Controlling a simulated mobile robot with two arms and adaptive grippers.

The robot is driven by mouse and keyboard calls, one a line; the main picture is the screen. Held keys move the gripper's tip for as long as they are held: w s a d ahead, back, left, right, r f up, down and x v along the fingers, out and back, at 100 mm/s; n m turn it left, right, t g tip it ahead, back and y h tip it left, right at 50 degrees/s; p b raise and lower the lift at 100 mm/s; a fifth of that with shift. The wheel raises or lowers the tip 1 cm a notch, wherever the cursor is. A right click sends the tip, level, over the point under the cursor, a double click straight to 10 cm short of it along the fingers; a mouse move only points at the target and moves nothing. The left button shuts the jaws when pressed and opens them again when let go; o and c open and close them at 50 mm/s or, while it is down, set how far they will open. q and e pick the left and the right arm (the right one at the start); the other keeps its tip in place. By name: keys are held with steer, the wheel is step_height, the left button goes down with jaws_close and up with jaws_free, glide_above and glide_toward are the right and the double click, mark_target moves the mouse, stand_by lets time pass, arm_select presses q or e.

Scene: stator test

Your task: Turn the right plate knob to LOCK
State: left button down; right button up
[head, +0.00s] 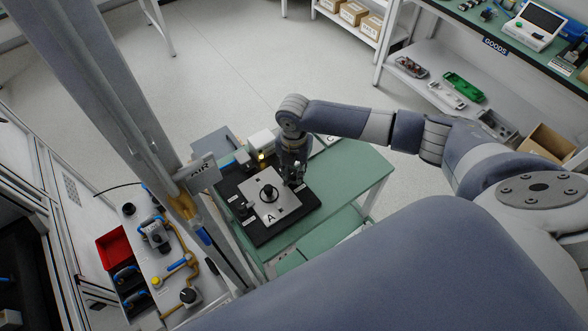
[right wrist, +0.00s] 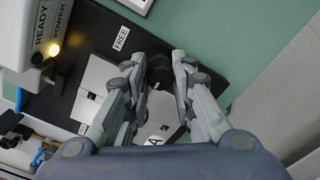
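A black fixture base (head: 257,233) on a green table carries a pale square plate (head: 284,209) marked "A", with a dark ring-shaped part (head: 269,193) at its middle. My right gripper (head: 297,181) points down at the plate's right corner and hides most of the right knob in the head view. In the right wrist view its two fingers (right wrist: 160,66) stand apart on either side of a dark, shaded knob (right wrist: 160,76). Whether they touch the knob is unclear. A "FREE" label (right wrist: 121,38) lies beside it; no LOCK label is readable. My left gripper is not in view.
A white box with a lit yellow lamp (right wrist: 53,49) reads "READY" and "POWER" close by. The green table top (head: 350,170) is clear to the right.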

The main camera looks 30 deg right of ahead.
mark_target(294, 172)
steer(key=shift+o, duration=1.2)
steer(key=shift+r, duration=0.1)
step_height(294, 172, up, 12)
